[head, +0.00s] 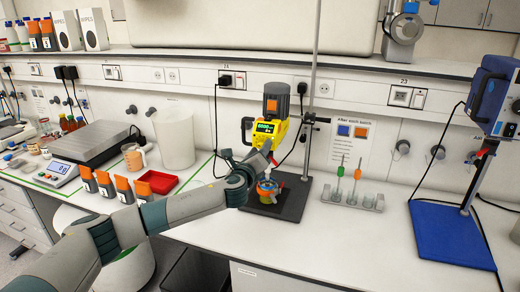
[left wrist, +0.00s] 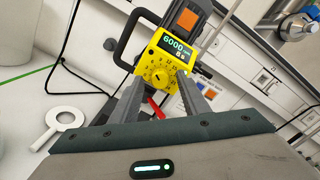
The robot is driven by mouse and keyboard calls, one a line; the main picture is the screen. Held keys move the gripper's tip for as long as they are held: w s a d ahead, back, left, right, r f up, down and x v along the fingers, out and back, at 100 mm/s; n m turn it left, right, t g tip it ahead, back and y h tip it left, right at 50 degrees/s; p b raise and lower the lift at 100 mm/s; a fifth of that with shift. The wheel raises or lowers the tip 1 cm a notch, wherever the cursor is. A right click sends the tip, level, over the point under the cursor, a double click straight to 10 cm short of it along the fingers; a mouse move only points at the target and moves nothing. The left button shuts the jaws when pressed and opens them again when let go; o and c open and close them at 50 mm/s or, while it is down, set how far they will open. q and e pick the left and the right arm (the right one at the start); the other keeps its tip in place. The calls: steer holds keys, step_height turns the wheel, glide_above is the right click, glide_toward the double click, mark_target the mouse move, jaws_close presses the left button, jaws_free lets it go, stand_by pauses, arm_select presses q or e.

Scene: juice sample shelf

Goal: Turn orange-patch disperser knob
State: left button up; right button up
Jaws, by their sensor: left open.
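The orange-patch disperser (head: 277,104) stands on a dark base plate, with a grey motor on top and a yellow body. Its green display shows in the head view, and in the left wrist view the display (left wrist: 177,47) reads 6000. Its round yellow knob (left wrist: 159,77) with a numbered dial sits below the display, between my left fingers in the picture. My left gripper (head: 266,152) is open in front of the yellow body. Whether a finger touches the knob I cannot tell. In the head view my gripper hides the knob. My right gripper is not in view.
A colourful vessel (head: 268,190) stands under the disperser. A rack with glass tools (head: 352,199) is to its right, then a blue device (head: 493,92) on a blue base. A red tray (head: 157,181), a white bin (head: 173,138) and orange-topped bottles are left. The front bench between is clear.

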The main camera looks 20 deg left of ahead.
arm_select(q)
jaws_close()
steer(key=c, duration=1.1)
jaws_free()
steer(key=shift+f+n, duration=0.1)
steer(key=shift+n, duration=0.4)
steer(key=shift+o, duration=0.2)
steer(key=shift+n+b, duration=1.4)
steer(key=shift+n, duration=4)
